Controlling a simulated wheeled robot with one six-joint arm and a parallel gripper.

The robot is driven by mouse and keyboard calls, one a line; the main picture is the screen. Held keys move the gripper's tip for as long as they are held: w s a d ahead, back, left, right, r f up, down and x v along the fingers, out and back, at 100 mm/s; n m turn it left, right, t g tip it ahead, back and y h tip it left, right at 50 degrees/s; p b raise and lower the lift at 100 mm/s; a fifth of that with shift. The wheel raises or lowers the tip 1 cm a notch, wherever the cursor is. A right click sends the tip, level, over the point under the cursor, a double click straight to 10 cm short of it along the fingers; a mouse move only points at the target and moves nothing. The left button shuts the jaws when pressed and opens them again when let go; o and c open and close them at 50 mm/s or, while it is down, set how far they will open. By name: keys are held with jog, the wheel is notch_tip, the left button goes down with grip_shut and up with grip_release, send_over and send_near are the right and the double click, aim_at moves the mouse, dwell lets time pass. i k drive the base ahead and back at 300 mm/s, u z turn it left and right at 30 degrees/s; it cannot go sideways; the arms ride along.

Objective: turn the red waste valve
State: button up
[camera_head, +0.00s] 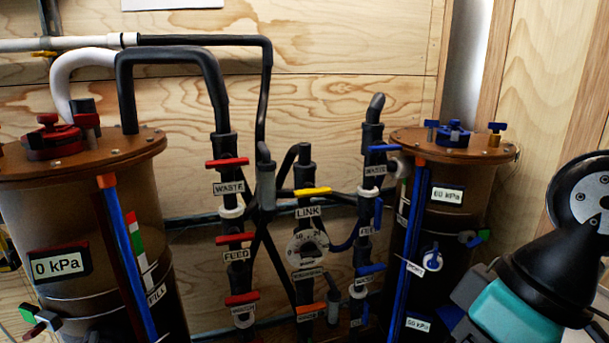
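The red waste valve (227,162) is a red bar handle on the black pipe left of centre. Its handle lies roughly level across the pipe, just above a "WASTE" label. My gripper (472,287) is at the lower right, at the end of my black and teal arm. It is far to the right of the red waste valve and apart from it. Its grey finger parts are small and partly cut off, so I cannot tell whether they are open or shut.
Below on the same pipe are the red feed valve (235,239) and another red handle (242,298). A yellow link valve (312,191) and blue valves (384,148) stand to the right. Brown-lidded tanks flank the pipes, left (150,208) and right (455,221). A plywood wall is behind.

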aim_at(226, 160)
jog(key=k, duration=0.45)
jog(key=u, duration=0.95)
jog(key=i, duration=0.9)
jog(key=z, duration=1.4)
